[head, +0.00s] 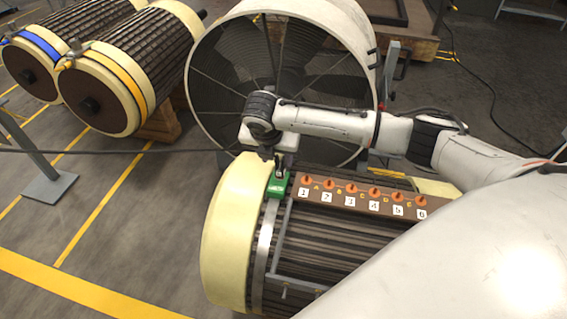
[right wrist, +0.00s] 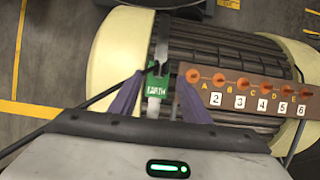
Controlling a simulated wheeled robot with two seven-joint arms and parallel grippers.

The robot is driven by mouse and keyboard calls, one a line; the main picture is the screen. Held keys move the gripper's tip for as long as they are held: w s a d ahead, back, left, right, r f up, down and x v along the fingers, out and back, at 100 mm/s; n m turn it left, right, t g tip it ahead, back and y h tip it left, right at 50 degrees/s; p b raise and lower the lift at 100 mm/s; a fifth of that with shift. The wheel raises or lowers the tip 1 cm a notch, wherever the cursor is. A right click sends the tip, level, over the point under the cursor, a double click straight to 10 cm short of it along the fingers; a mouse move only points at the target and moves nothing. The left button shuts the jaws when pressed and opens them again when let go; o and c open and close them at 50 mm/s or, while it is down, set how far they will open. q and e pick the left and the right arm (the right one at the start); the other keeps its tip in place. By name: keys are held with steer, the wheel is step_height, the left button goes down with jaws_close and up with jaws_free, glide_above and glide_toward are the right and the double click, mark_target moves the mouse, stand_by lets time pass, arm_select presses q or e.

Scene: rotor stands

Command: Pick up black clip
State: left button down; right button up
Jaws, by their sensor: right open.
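A green block (head: 276,186) marked with white letters sits on the metal band at the left end of the front rotor (head: 232,235). It also shows in the right wrist view (right wrist: 158,84), where the letters look like "EARTH". A small dark shape lies at the top of the green block; I cannot tell surely whether it is the black clip. My right gripper (head: 279,163) is just above the block, pointing down. In the right wrist view its two purple fingers (right wrist: 159,76) are apart, one on each side of the block. My left gripper is not in view.
A brown board (head: 340,203) with several orange pegs, letters and number tags lies on the rotor right of the block. A large round fan (head: 225,85) stands behind. Two more rotors (head: 120,85) lie at the back left.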

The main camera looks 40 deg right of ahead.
mark_target(279, 160)
steer(key=x, duration=0.6)
steer(key=shift+w+d+f, duration=0.15)
steer(key=shift+w+d, duration=0.1)
steer(key=shift+d, duration=0.1)
steer(key=shift+c, duration=0.4)
jaws_close()
